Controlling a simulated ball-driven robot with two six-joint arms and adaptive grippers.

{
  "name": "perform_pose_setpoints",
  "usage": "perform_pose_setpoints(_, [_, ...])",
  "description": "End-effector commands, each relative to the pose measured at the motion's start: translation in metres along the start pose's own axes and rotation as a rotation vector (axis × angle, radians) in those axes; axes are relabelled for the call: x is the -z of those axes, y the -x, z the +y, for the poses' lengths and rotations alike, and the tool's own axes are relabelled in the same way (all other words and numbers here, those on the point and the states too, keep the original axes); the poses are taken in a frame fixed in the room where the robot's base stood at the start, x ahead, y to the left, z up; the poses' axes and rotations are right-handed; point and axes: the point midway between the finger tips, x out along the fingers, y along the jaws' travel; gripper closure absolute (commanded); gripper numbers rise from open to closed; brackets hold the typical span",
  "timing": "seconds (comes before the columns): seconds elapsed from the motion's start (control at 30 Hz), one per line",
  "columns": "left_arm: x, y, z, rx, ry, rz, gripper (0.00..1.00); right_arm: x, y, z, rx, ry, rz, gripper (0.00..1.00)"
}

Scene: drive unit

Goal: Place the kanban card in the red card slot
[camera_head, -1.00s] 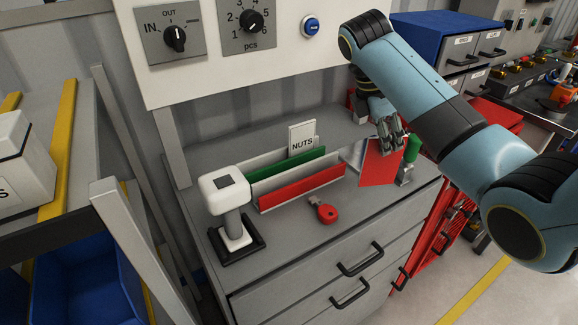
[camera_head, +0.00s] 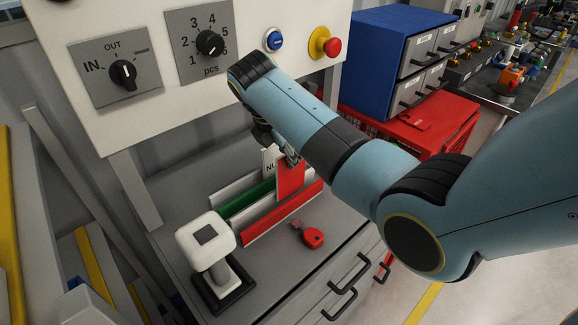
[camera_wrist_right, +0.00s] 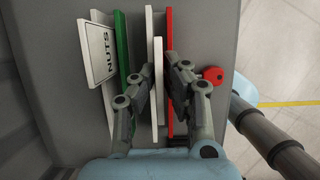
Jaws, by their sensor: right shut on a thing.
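My right gripper (camera_head: 288,156) is shut on the red kanban card (camera_head: 289,182), which hangs upright over the card rack near its right end. The rack has a white panel, a green panel (camera_head: 244,201) and a red front panel (camera_head: 278,216). The card's lower edge is close to the red panel; I cannot tell if it is inside the red slot. In the right wrist view the gripper (camera_wrist_right: 160,78) closes around a thin pale edge (camera_wrist_right: 158,90), just left of the red panel (camera_wrist_right: 169,110). My left gripper is not in view.
A white NUTS card (camera_wrist_right: 98,50) stands in the rack's left part. A red key-like tag (camera_head: 312,237) lies in front of the rack. A white-topped post (camera_head: 205,240) stands at the left. A switch panel (camera_head: 145,100) rises behind; blue drawers (camera_head: 385,50) stand right.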

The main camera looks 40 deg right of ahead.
Motion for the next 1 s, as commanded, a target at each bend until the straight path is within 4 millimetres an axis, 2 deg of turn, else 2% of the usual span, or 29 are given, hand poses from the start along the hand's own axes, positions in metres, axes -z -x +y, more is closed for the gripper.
perform_pose_setpoints(0.1, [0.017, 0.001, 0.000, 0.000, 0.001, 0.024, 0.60, 0.006, -0.005, 0.002, 0.001, 0.000, -0.001, 1.00])
perform_pose_setpoints(0.2, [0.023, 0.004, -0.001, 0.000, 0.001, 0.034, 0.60, 0.012, -0.019, 0.001, 0.004, 0.001, -0.001, 1.00])
perform_pose_setpoints(0.37, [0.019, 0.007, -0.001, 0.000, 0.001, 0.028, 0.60, 0.018, -0.036, 0.002, 0.001, 0.000, -0.001, 1.00])
perform_pose_setpoints(0.7, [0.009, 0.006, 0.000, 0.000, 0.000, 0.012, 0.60, 0.020, -0.040, 0.002, 0.000, -0.001, -0.001, 1.00])
perform_pose_setpoints(0.73, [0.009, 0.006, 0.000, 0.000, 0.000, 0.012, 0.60, 0.020, -0.040, 0.002, 0.000, -0.001, -0.001, 0.90])
perform_pose_setpoints(0.9, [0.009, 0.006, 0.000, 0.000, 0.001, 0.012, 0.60, 0.020, -0.040, 0.002, 0.000, -0.001, -0.001, 0.69])
perform_pose_setpoints(1.0, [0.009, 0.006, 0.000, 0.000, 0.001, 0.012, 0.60, 0.020, -0.040, 0.002, 0.000, -0.001, -0.001, 0.69])
